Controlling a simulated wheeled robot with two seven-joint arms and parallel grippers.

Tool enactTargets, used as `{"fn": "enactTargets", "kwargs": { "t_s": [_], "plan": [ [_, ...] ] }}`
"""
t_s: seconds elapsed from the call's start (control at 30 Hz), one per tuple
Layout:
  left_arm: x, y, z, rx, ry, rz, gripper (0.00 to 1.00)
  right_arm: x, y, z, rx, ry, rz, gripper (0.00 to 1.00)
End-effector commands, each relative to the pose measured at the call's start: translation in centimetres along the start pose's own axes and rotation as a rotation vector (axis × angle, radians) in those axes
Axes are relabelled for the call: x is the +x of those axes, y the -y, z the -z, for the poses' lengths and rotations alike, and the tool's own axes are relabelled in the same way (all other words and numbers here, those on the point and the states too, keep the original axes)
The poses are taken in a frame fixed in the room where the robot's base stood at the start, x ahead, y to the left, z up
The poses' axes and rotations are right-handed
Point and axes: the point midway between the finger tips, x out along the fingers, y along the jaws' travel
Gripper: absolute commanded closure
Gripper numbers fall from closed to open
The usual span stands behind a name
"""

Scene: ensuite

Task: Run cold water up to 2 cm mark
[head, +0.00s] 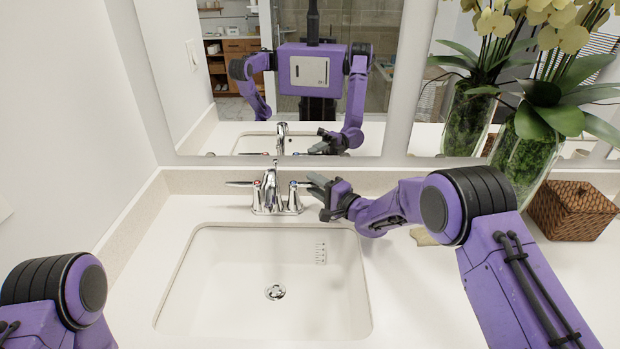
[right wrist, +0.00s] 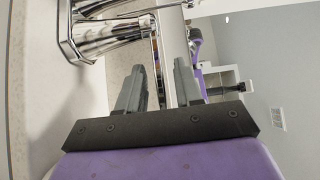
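The chrome faucet (head: 271,190) stands behind the white sink basin (head: 220,262), with a lever on each side. The left lever (head: 240,184) has a red mark at its base; the right lever (head: 299,185) points towards my right gripper. No stream shows under the spout. A printed scale (head: 321,253) is on the basin's back wall; its numbers are too small to read. My right gripper (head: 318,188) is close to the right lever's end; contact cannot be told. In the right wrist view its fingers (right wrist: 160,85) are apart, with the faucet (right wrist: 105,35) at upper left. My left gripper is out of view.
A mirror (head: 225,140) behind the counter reflects me. A glass vase (head: 525,165) with orchids and a woven box (head: 572,210) stand at the right. A drain (head: 275,292) is in the basin floor. The counter left of the basin is clear.

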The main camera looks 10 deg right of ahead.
Motion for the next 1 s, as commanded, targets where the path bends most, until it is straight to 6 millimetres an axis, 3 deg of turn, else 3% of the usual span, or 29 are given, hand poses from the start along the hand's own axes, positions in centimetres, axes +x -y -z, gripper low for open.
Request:
{"fn": "enactTargets", "kwargs": {
  "t_s": [0.17, 0.43, 0.57, 1.0],
  "plan": [
    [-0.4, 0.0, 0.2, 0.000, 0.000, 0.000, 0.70, 1.8, 0.0, 0.1, 0.000, 0.000, 0.000, 0.65],
    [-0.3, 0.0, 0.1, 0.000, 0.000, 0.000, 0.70, 2.1, -0.1, 0.1, 0.001, -0.001, -0.001, 0.65],
    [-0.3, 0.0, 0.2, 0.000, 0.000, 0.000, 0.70, 2.1, 0.0, 0.1, 0.001, -0.001, 0.000, 1.00],
    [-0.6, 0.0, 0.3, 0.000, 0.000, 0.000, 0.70, 1.8, 0.1, -0.1, 0.003, -0.058, 0.000, 1.00]
  ]
}}
